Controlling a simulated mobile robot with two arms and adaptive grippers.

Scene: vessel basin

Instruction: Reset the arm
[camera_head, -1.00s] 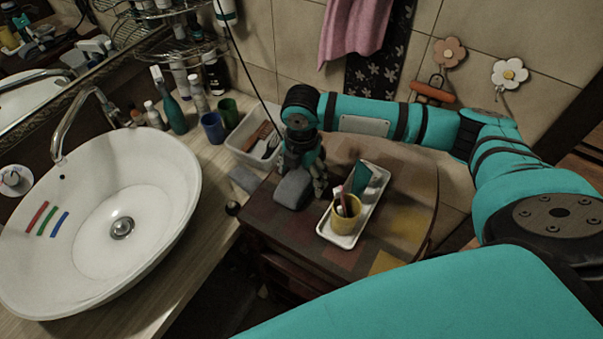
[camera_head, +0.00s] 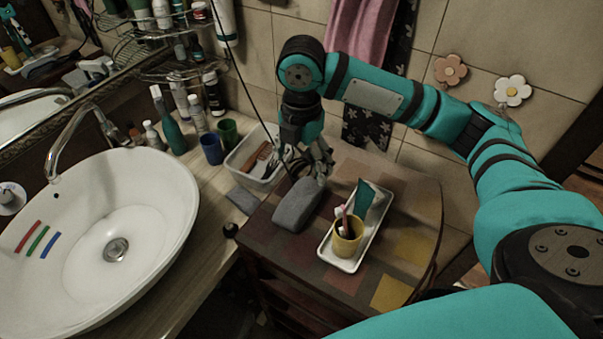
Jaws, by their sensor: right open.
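My right arm, teal with black joints, reaches in from the right in the head view. Its gripper (camera_head: 308,167) points down and is open, just above and behind a grey block-like object (camera_head: 297,205) on the wooden side cabinet. The grey object rests on the cabinet top, and I see nothing held between the fingers. My left gripper is not in view.
A white tray (camera_head: 346,264) with a yellow cup (camera_head: 347,240) stands right of the grey object. A white bin (camera_head: 238,160) is behind on the counter, near blue (camera_head: 212,149) and green (camera_head: 228,133) cups. A white basin (camera_head: 150,230) fills the left. Wall tiles stand behind the arm.

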